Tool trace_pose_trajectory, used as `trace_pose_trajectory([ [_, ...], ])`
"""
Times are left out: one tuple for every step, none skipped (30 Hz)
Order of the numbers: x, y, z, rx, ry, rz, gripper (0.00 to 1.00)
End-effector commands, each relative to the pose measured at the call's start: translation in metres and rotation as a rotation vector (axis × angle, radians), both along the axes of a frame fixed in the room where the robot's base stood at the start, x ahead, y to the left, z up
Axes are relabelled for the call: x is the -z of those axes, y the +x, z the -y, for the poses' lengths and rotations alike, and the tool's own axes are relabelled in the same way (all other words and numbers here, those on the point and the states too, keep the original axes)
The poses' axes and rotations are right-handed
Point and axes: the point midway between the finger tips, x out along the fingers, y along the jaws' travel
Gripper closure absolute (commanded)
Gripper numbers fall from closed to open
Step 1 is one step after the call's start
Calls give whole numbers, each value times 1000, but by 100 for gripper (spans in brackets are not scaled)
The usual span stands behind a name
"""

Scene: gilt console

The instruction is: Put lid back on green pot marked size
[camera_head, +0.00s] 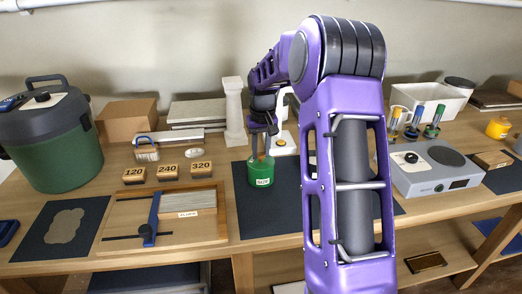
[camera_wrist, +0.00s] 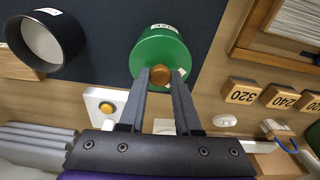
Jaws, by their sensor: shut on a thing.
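The green pot (camera_head: 261,174) with a white label on its side stands upright near the left edge of the dark mat. It also shows in the wrist view (camera_wrist: 150,42). My gripper (camera_head: 262,155) is directly above it, pointing down. In the wrist view my gripper (camera_wrist: 162,76) is shut on the brown knob (camera_wrist: 160,74) of the pot's lid, over the pot's top. The lid and pot line up closely; I cannot tell whether the lid is fully seated.
Sanding blocks marked 120, 240 and 320 (camera_head: 201,169) sit left of the pot. A wooden tray (camera_head: 120,228) lies in front of them. A white pillar (camera_head: 234,112) stands behind. A grey device (camera_head: 436,172) is at right. A black open cylinder (camera_wrist: 48,40) is near the pot.

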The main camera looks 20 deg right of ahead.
Motion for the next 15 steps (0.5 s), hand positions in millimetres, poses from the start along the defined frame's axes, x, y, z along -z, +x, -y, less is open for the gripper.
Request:
trace_pose_trajectory([
  [0,0,0,0,0,0,100],
  [0,0,0,0,0,0,100],
  [0,0,0,0,0,0,100],
  [0,0,0,0,0,0,100],
  [0,0,0,0,0,0,100],
  [0,0,0,0,0,0,100],
  [0,0,0,0,0,0,100],
  [0,0,0,0,0,0,100],
  [0,0,0,0,0,0,100],
  [0,0,0,0,0,0,100],
  [0,0,0,0,0,0,100],
  [0,0,0,0,0,0,100],
  [0,0,0,0,0,0,100],
  [0,0,0,0,0,0,63],
  [0,0,0,0,0,0,55],
])
